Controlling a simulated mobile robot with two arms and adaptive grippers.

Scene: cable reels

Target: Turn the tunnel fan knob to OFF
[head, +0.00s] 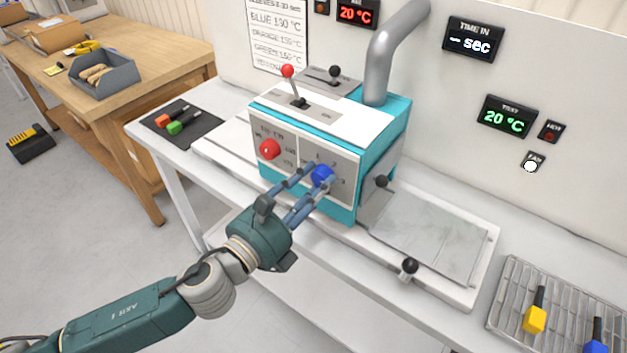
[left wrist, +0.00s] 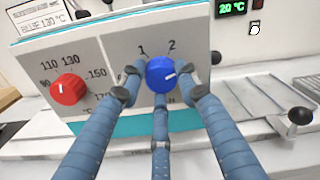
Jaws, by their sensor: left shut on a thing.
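The blue knob (head: 322,174) is on the front panel of the teal and white machine (head: 354,189). My right gripper is not in view.
A red knob (head: 269,149) with temperature numbers sits left of the blue knob. A red-tipped lever (head: 288,72) stands on top. A FAN lamp (head: 530,166) on the wall glows white. A wire rack (head: 512,300) stands at the right.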

